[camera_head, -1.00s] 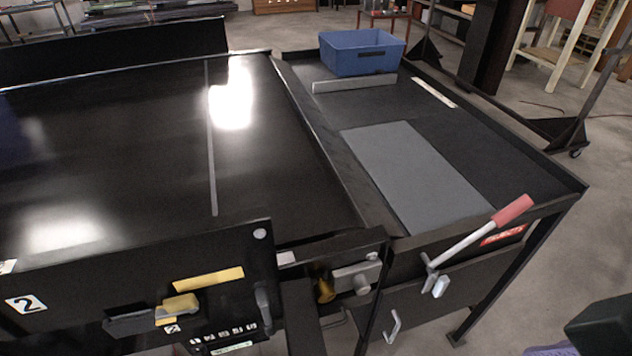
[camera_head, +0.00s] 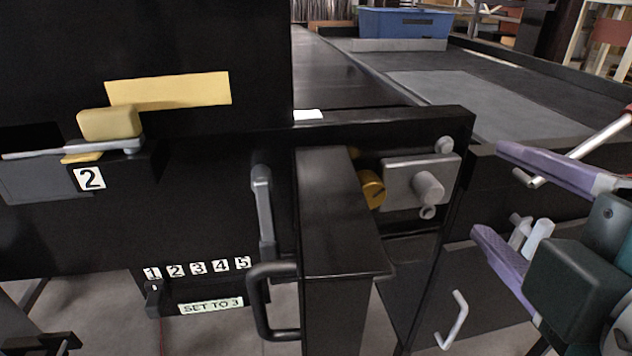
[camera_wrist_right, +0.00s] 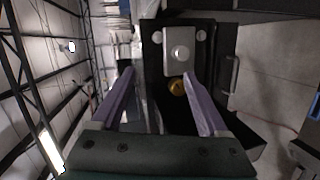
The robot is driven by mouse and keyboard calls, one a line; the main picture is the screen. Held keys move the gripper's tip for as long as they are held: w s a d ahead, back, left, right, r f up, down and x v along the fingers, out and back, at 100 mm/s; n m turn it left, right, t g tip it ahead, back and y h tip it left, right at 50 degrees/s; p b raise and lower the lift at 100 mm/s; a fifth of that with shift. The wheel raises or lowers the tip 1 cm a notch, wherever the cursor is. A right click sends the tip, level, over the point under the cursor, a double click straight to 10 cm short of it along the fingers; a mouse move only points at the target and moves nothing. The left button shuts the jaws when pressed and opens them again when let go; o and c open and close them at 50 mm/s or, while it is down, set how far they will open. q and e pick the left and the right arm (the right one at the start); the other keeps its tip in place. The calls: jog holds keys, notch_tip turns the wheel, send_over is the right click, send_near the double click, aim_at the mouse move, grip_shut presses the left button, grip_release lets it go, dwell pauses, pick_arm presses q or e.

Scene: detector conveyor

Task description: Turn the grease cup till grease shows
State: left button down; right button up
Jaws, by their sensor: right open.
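The grease cup (camera_head: 372,189) is a small brass-coloured knob. It sits beside a grey bearing block (camera_head: 402,185) with a round shaft end, and a black upright guard partly hides it in the head view. It also shows in the right wrist view (camera_wrist_right: 177,87), below the block and between the fingers. My right gripper (camera_head: 490,190) has two purple fingers, spread open and empty. It is to the right of the cup in the head view, apart from it. I cannot see any grease on the cup. My left gripper is not in view.
The black guard (camera_head: 340,215) with a handle (camera_head: 265,300) stands left of the cup. A grey lever (camera_head: 263,205) is above a numbered scale with a "SET TO 3" label (camera_head: 211,306). A white-grey hook (camera_head: 455,320) and a lever bar (camera_head: 585,145) are near my right gripper.

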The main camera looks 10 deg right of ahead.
aim_at(375, 196)
jog(key=a+f+n+t+y+b, duration=0.3)
jog(key=a+f+n+b, duration=0.25)
jog(key=f+b, duration=0.2)
jog(key=shift+n, duration=0.75)
jog(key=w, duration=0.5)
jog(key=w+p, duration=0.1)
jog(key=w, duration=0.4)
jog(key=shift+w+a+r, duration=0.15)
jog(key=shift+w, duration=0.25)
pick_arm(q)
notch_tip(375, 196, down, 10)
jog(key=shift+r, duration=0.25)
pick_arm(e)
grip_shut()
